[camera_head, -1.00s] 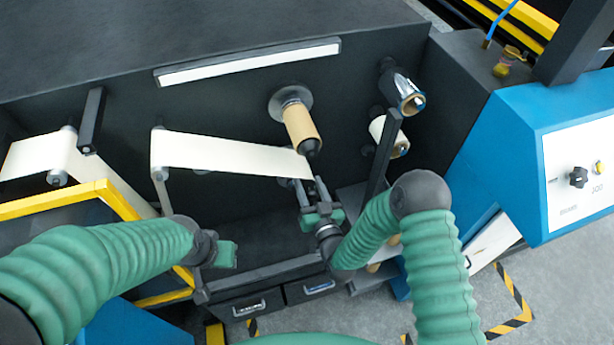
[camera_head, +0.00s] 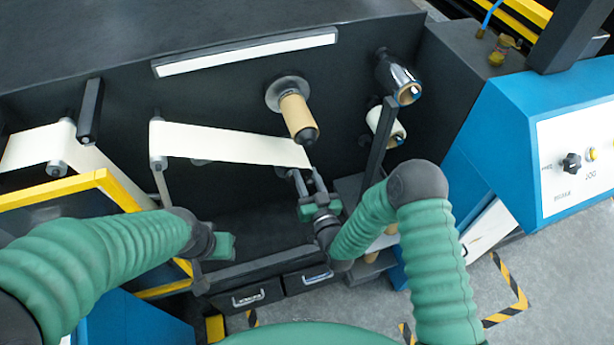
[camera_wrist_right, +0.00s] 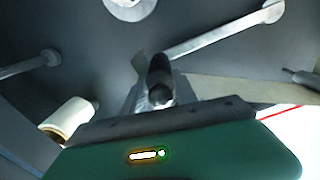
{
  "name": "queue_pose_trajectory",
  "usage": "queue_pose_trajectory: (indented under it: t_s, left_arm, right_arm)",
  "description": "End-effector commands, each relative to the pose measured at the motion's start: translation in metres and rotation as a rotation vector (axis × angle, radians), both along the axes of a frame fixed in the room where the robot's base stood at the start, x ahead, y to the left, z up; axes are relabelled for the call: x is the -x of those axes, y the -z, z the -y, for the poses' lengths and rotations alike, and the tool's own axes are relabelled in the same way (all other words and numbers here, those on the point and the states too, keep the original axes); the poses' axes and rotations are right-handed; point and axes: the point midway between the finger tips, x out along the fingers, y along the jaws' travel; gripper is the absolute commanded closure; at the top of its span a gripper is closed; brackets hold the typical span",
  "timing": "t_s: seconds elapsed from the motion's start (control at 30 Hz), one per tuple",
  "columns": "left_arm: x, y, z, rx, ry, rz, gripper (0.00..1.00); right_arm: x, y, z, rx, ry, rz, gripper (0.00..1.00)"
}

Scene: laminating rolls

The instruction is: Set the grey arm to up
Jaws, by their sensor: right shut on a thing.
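My right gripper (camera_head: 307,180) is at the lower middle of the machine's dark front, just below the free end of the cream web. In the right wrist view, a dark round-ended grip (camera_wrist_right: 159,80) stands between its jaws, and the jaws are shut on it. A pale grey bar (camera_wrist_right: 225,36) slants from behind this grip to the upper right; it looks like the grey arm. In the head view the arm is mostly hidden by the gripper and web. My left gripper (camera_head: 222,246) hangs at the lower left, away from the arm; its jaws cannot be made out.
A brown roll (camera_head: 297,116) sticks out above my right gripper. A dark upright post (camera_head: 377,150) stands close on its right. The cream web (camera_head: 230,145) runs to the left. A yellow-edged frame (camera_head: 60,195) is near my left arm. A blue control panel (camera_head: 540,150) is at right.

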Motion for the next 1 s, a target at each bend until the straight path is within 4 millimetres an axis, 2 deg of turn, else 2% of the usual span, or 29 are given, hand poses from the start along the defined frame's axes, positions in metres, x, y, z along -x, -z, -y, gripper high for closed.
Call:
queue_pose_trajectory:
  t_s: [0.8,0.87,1.0]
  left_arm:
    - [0.0,-0.001,0.0,0.0,0.0,0.0,0.64]
    - [0.0,-0.003,0.0,0.0,0.0,0.0,0.64]
    - [0.0,-0.021,0.0,0.0,0.0,0.0,0.64]
  right_arm:
    - [0.0,-0.001,0.0,0.001,-0.001,0.001,1.0]
    - [0.0,-0.006,-0.001,0.01,-0.002,0.006,1.0]
    - [0.0,-0.036,-0.003,0.09,-0.003,0.035,1.0]
